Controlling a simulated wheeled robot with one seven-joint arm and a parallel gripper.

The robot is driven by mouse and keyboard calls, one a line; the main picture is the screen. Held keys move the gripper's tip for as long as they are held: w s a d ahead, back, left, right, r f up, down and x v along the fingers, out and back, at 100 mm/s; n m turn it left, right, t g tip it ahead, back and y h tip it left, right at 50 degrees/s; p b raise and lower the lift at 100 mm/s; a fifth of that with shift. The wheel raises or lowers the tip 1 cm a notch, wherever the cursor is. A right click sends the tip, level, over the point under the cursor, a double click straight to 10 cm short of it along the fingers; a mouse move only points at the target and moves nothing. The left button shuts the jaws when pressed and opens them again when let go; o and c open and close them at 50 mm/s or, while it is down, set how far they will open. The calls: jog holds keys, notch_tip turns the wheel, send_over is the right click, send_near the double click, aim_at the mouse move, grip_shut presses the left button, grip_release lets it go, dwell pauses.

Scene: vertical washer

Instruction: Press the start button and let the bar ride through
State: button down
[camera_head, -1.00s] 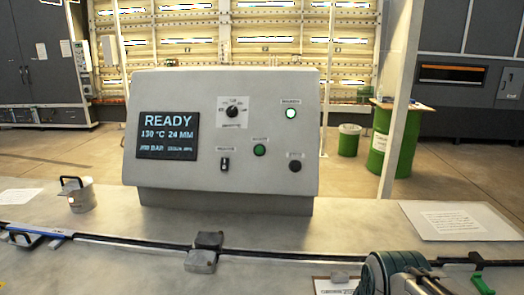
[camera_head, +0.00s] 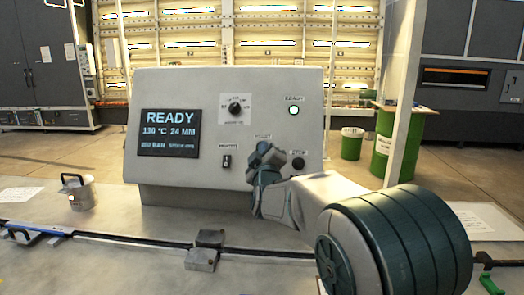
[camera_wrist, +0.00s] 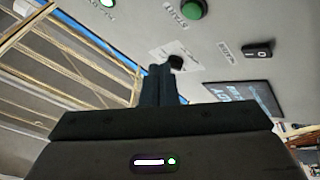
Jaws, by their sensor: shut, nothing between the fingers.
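The grey control box (camera_head: 220,185) stands on the table. Its screen (camera_head: 170,133) reads READY, 130 °C, 24 MM. The green start button (camera_wrist: 192,8) shows at the top of the wrist view; in the head view my gripper hides it. My gripper (camera_head: 266,158) is shut and empty in front of the box's face, over the button's place; I cannot tell if it touches. In the wrist view its fingers (camera_wrist: 160,74) are together, apart from the button in the picture. A long dark bar or rail (camera_head: 120,239) crosses the table; I cannot tell which.
The ready lamp (camera_head: 294,110) is lit. A dark stop button (camera_head: 298,163) sits just right of my gripper; a knob (camera_head: 236,108) and a switch (camera_head: 226,161) are to the left.

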jog(key=shift+w+a+r+n+t, duration=0.15)
jog(key=shift+a+r+n+t, duration=0.15)
jog(key=shift+a+r+t, duration=0.35)
jog(key=shift+w+f, duration=0.1)
jog(key=shift+f, duration=0.1)
jog(key=w+f, duration=0.3)
jog(key=w, duration=0.4)
jog(key=shift+w+f, duration=0.35)
jog(key=shift+f, duration=0.05)
jog(key=shift+w+d+f, duration=0.1)
dwell(1.5)
jog(key=shift+w+f, duration=0.1)
jog(key=shift+w, duration=0.2)
